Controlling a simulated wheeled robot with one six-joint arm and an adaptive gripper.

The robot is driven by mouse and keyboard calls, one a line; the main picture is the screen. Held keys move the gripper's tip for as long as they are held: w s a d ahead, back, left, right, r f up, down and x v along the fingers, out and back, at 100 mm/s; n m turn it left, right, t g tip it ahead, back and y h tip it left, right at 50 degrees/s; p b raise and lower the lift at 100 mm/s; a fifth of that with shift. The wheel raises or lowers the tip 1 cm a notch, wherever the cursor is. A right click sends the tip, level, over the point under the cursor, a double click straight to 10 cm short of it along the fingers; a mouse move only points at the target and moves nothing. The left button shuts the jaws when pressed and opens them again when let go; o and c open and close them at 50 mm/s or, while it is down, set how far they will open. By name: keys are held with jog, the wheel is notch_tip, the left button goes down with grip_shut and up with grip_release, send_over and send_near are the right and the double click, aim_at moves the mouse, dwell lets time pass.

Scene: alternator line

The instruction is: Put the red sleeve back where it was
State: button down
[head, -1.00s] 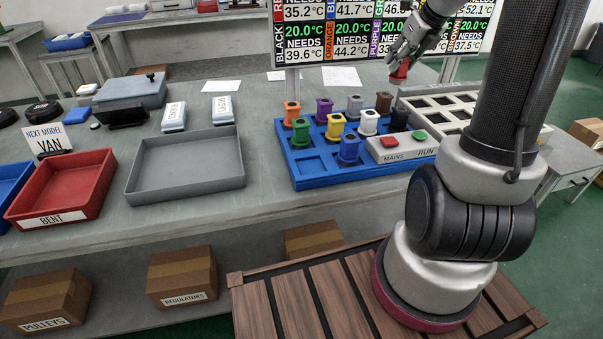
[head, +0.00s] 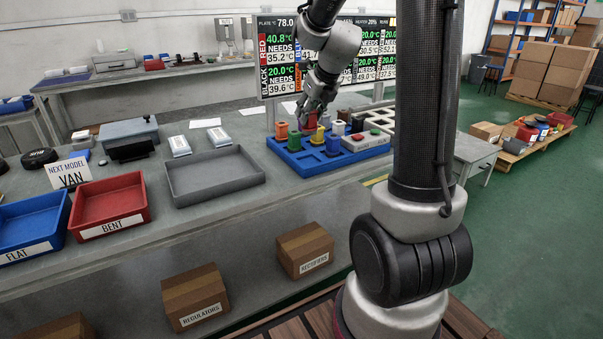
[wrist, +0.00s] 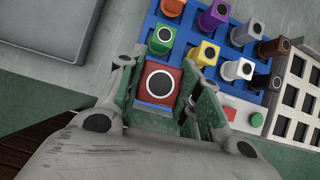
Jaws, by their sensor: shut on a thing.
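My gripper (head: 310,108) is shut on the red sleeve (wrist: 160,85), a square block with a dark round bore and a white ring on top. In the wrist view it sits between the fingers; in the head view its red side (head: 309,122) shows below them. The gripper is over the left part of the blue tray (head: 318,169), near the green sleeve (wrist: 161,40) and the yellow sleeve (wrist: 206,54). A finger hides part of the tray in the wrist view. I cannot tell the height of the red sleeve over the tray.
Orange (wrist: 173,7), purple (wrist: 215,14), white (wrist: 237,69), brown (wrist: 275,46) and black (wrist: 264,82) sleeves stand close by in the tray. A button box (head: 366,143) and a white rack are on the right. A grey bin (head: 213,187) is on the left.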

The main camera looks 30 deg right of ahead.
jog(key=shift+s+a, duration=0.15)
jog(key=shift+f, duration=0.1)
jog(key=shift+m, duration=0.3)
notch_tip(320, 180, down, 10)
jog(key=shift+r, duration=0.2)
jog(key=shift+f, duration=0.1)
jog(key=c, duration=1)
grip_release()
